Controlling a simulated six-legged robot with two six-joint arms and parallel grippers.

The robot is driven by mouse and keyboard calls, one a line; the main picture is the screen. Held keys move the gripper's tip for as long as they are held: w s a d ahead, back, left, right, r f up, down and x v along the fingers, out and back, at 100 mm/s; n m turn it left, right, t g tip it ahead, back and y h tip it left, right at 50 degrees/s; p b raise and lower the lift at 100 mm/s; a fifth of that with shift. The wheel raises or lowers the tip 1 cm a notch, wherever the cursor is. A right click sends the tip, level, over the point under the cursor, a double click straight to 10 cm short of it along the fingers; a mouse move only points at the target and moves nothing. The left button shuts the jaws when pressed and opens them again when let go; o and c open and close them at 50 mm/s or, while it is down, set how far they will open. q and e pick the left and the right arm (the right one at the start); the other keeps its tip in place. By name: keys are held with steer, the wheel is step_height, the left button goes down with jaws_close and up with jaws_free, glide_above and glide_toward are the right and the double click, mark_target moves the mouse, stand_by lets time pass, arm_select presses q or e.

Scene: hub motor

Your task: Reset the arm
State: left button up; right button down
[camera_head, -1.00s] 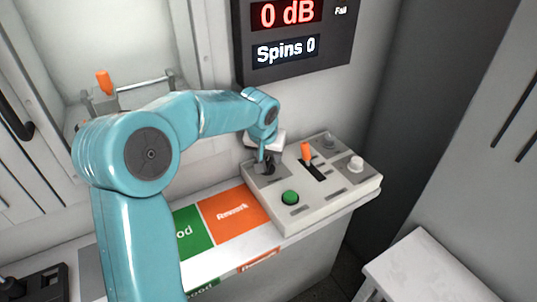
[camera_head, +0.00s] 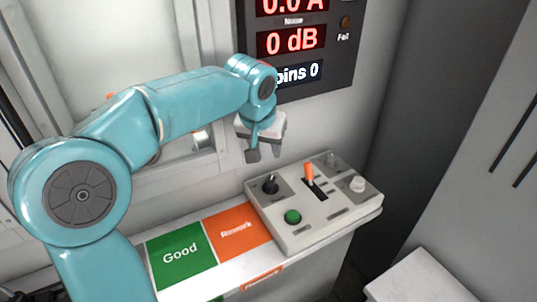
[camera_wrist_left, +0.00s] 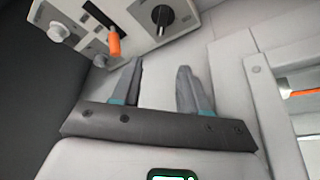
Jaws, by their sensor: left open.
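My left arm comes in from the left in the head view. Its gripper (camera_head: 264,150) is open and empty, held above the back left of the control box (camera_head: 322,226) and apart from it. In the left wrist view my gripper (camera_wrist_left: 158,82) shows two spread fingers with nothing between them. The control box (camera_wrist_left: 85,15) shows beyond them, with its black knob (camera_wrist_left: 162,15) and orange lever (camera_wrist_left: 113,42). In the head view the black knob (camera_head: 270,184) is uncovered at the box's left. My right gripper is not in view.
A green "Good" area (camera_head: 180,262) and an orange "Rework" area (camera_head: 238,232) lie bare left of the box. A display panel (camera_head: 340,60) hangs on the wall behind the gripper. A white stool (camera_head: 420,278) stands at the lower right.

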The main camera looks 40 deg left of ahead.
arm_select(q)
steer(key=shift+s+d+r, duration=0.1)
steer(key=shift+s+r, duration=0.15)
steer(key=shift+r, duration=0.45)
